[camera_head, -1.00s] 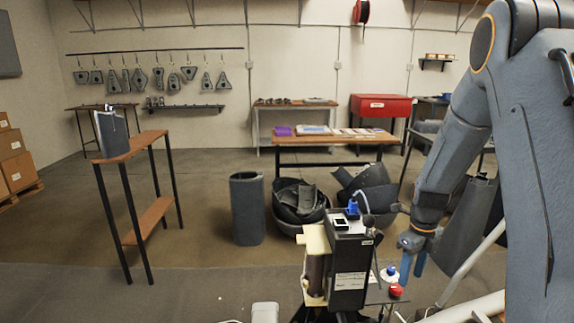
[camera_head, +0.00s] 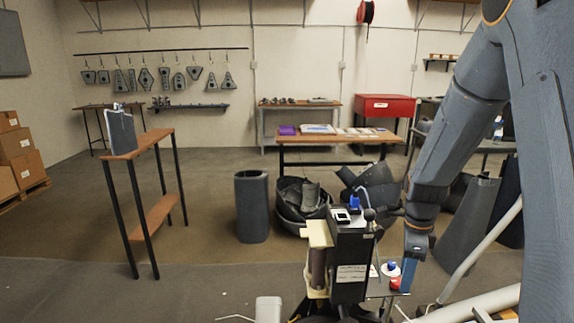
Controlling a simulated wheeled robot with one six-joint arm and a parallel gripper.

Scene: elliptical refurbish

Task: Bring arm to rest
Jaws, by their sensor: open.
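My arm (camera_head: 455,135) fills the right side of the head view and bends down at the elbow. My gripper (camera_head: 407,278) hangs at its lower end with its blue fingers pointing down. It is open, and I see nothing held in it. One finger largely covers the other. The gripper appears just right of a black box-shaped device (camera_head: 350,270) and close to a red knob (camera_head: 396,284) in the picture. I cannot tell whether it touches the knob.
A narrow wooden stand (camera_head: 150,142) with a grey panel (camera_head: 121,132) on it is at left. A dark cylinder (camera_head: 251,207) and bins of scrap (camera_head: 303,200) stand on the floor. A pale pipe (camera_head: 480,252) slopes at lower right. The left-centre floor is clear.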

